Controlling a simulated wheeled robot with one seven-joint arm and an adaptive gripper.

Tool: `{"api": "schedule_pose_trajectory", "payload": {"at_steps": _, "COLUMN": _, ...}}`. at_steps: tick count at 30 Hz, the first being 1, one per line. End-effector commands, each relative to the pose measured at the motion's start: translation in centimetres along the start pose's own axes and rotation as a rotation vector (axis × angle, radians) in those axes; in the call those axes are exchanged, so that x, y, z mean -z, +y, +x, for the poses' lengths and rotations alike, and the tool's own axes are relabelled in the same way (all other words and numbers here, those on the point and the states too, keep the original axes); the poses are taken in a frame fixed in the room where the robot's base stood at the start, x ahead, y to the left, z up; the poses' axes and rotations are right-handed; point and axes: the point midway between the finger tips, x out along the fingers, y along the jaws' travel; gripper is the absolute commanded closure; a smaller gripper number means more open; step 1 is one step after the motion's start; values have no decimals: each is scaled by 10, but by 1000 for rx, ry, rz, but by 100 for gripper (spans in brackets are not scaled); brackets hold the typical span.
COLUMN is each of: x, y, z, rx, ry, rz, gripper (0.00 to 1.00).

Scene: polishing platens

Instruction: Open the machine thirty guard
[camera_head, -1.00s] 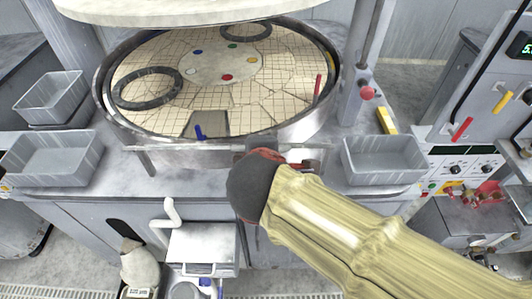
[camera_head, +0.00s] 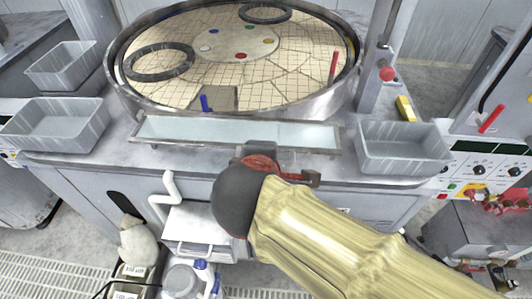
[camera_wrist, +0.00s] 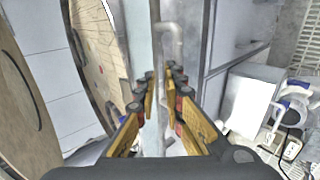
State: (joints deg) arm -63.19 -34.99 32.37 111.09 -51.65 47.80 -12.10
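The guard (camera_head: 240,132) is a long pale clear panel in a thin metal frame, in front of the round platen (camera_head: 290,95). In the head view its broad face shows, tilted outward toward me. My gripper (camera_head: 273,158) is at the middle of the guard's front edge, partly hidden by my wrist. In the wrist view the fingers of my gripper (camera_wrist: 162,76) stand close together, with a narrow pale strip, seemingly the guard's edge, between their orange pads. The exact contact is hard to make out.
Grey bins stand on the bench at left (camera_head: 56,124) and right (camera_head: 402,148). A white pipe (camera_head: 172,187) and a white box (camera_head: 195,232) are below the bench front. A red-knobbed post (camera_head: 386,73) rises beside the platen. Free floor shows at lower left.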

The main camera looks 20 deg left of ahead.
Motion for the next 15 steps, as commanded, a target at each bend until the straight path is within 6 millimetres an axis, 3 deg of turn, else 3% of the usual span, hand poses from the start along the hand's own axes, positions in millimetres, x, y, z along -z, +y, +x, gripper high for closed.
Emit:
{"api": "schedule_pose_trajectory", "payload": {"at_steps": 8, "x": 0, "y": 0, "z": 0, "rx": 0, "ry": 1, "rz": 0, "gripper": 72}}
{"api": "schedule_pose_trajectory", "payload": {"at_steps": 15, "x": 0, "y": 0, "z": 0, "rx": 0, "ry": 1, "rz": -1, "gripper": 72}}
